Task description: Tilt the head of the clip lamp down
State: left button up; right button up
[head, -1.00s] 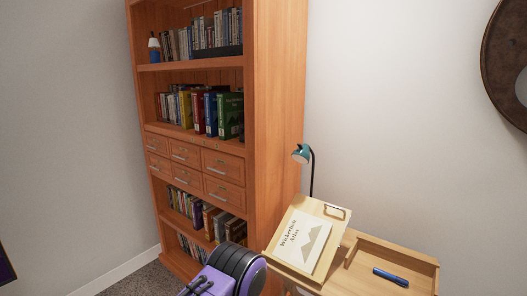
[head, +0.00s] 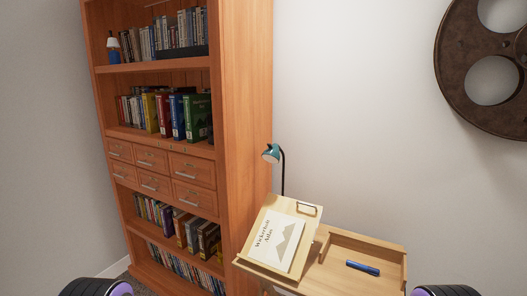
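The clip lamp (head: 271,153) has a small teal head on a thin black curved neck. It rises behind the slanted book board (head: 290,207) on the small wooden desk. Its head faces to the left and somewhat down. Where the lamp is clipped is hidden behind the board. Parts of my two arms show at the bottom left and bottom right edges, well away from the lamp. Neither gripper is in view.
A tall wooden bookcase (head: 247,130) stands left of the lamp, close to it. A book (head: 277,243) rests on the slanted board. A blue pen (head: 363,268) lies in the desk's shallow tray (head: 340,285). A large film reel (head: 455,65) hangs on the wall at right.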

aim_at(272, 154)
jog(key=u, duration=0.45)
jog(key=k, duration=0.6)
jog(key=u, duration=0.7)
jog(key=i, duration=0.7)
jog(key=z, duration=0.55)
jog(key=i, duration=0.8)
jog(key=z, duration=0.7)
